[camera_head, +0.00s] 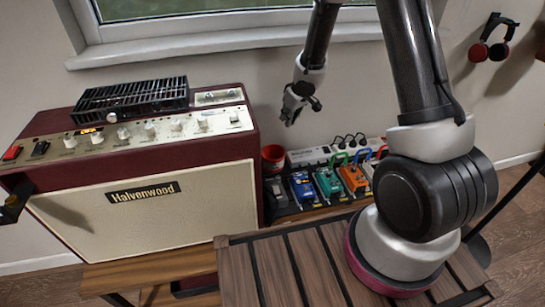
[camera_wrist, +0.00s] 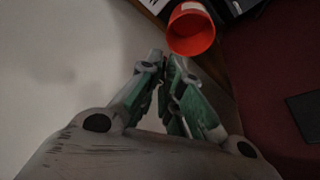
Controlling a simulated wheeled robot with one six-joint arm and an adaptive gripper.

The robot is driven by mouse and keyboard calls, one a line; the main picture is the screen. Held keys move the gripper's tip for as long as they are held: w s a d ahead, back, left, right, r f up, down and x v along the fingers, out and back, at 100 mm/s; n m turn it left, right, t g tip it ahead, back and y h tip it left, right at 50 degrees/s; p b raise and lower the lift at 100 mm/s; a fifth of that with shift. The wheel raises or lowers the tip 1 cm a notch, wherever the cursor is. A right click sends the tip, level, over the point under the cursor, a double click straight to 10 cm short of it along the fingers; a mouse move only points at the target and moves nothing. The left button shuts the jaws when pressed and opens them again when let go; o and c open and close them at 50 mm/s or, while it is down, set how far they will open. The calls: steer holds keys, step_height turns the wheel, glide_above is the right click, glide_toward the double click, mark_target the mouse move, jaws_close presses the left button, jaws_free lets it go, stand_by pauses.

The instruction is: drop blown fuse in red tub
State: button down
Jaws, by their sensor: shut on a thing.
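The red tub (camera_head: 272,158) stands beside the right side of the amplifier, at the left end of the pedal row. In the wrist view the tub (camera_wrist: 192,30) is just beyond my fingertips and slightly right, with its open mouth showing. My gripper (camera_head: 291,113) hangs above and a little right of the tub in the head view, apart from it. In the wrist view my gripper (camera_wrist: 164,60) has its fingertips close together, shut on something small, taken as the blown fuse. The fuse itself is too small and dark to make out.
The maroon Halvenwood amplifier (camera_head: 145,190) stands left of the tub, with a black metal cage (camera_head: 130,99) on top. A pedalboard with several coloured pedals (camera_head: 327,183) and a white power strip (camera_head: 308,157) lies to the right. A slatted wooden surface (camera_head: 262,270) is in front.

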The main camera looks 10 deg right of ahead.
steer(key=a+f+n+y, duration=0.1)
steer(key=a+f+n, duration=0.2)
steer(key=f, duration=0.8)
steer(key=shift+s+a+f+n+g, duration=0.2)
steer(key=shift+f+n+g, duration=0.1)
steer(key=shift+n, duration=0.1)
steer(key=c, duration=1.5)
jaws_free()
steer(key=v, duration=1.2)
steer(key=shift+d, duration=0.2)
steer(key=shift+w, duration=0.1)
